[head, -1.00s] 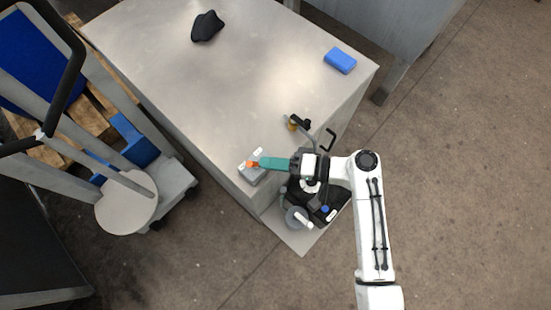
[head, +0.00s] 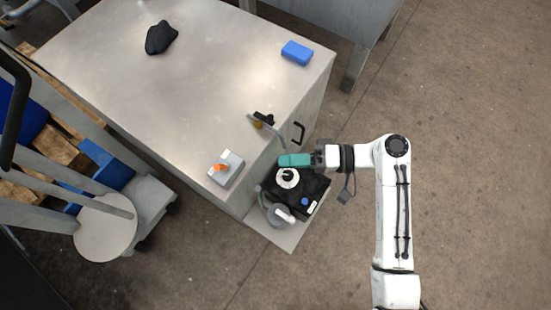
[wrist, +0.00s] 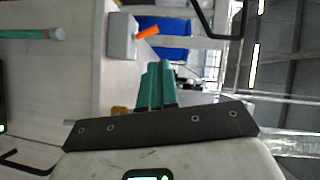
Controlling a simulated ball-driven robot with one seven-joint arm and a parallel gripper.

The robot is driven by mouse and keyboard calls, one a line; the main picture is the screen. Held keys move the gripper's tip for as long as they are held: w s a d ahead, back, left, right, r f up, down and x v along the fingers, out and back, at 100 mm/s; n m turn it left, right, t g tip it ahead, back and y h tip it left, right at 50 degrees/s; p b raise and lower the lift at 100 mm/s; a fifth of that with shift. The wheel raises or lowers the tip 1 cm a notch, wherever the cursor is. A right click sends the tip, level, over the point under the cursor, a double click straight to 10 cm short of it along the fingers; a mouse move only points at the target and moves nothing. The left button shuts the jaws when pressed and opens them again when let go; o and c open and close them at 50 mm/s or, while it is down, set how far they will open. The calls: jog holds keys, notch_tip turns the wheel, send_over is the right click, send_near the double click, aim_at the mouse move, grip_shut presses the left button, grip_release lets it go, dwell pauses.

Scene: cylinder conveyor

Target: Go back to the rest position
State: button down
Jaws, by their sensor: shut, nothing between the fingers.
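My gripper (head: 280,160) has green fingers and shows shut and empty in the head view. It is held just off the near right edge of the grey table (head: 200,90), above the black device below. In the wrist view its green fingers (wrist: 157,84) lie side by side. A small grey box with an orange switch (head: 226,169) sits at the table's near corner, to the left of my gripper and apart from it. The same grey box (wrist: 122,36) shows beyond the fingers in the wrist view.
A blue block (head: 297,53) and a black cloth-like object (head: 161,38) lie on the table. A bent lever (head: 265,122) stands at its right edge. A black device (head: 303,192) stands low beside the table. A trolley (head: 105,225) is at left. Floor at right is clear.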

jog(key=shift+d+r, duration=0.1)
jog(key=shift+d, duration=0.2)
dwell(0.4)
jog(key=s+d+f+h, duration=0.9)
jog(key=s+d+h, duration=0.3)
jog(key=d, duration=0.1)
jog(key=s+d+r+m+h, duration=0.1)
jog(key=s+d+r+h, duration=0.3)
jog(key=s+d, duration=0.2)
jog(key=shift+d+r+m+h, duration=0.15)
jog(key=shift+d+m+h, duration=0.25)
jog(key=shift+d, duration=0.7)
